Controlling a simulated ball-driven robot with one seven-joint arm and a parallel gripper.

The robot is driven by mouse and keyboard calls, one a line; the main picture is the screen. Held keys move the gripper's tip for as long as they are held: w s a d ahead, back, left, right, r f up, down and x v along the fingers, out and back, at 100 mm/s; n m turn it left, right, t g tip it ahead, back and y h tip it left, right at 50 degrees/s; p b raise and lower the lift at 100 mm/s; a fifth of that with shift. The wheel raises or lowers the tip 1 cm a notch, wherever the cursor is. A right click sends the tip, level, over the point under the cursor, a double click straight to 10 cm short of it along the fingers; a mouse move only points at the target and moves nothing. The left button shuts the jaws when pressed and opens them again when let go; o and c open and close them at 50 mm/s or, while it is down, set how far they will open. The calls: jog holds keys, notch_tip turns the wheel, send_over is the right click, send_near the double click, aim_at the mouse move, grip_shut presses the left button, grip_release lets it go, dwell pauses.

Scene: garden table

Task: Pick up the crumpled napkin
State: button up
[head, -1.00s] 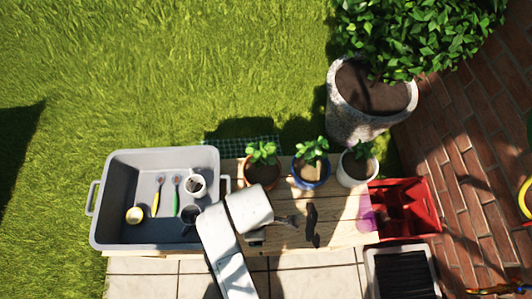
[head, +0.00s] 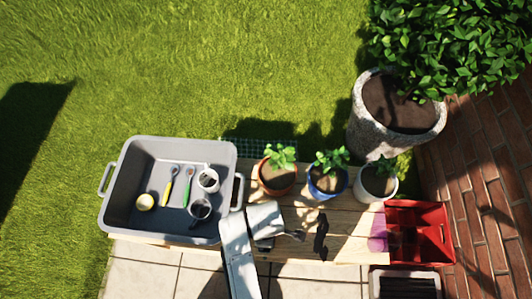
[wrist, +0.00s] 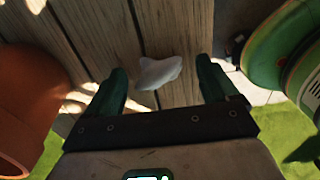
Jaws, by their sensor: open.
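The crumpled napkin (wrist: 158,72) is a small white lump on the wooden planks in the wrist view. My gripper (wrist: 162,84) is open, with one dark green finger on each side of the napkin. There is a gap between the napkin and each finger, wider on the right. I cannot tell the height of the fingertips above the planks. In the head view my arm's white end section lies over the front of the table, and I cannot make out the napkin there.
A terracotta pot (wrist: 28,105) is close at the left in the wrist view. In the head view a grey tub (head: 125,215) holds cups and tools. Blue (head: 327,184) and white (head: 370,187) pots stand along the back.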

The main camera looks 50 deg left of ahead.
jog(key=shift+c, duration=0.4)
jog(key=c, duration=1.1)
jog(key=shift+r, duration=0.1)
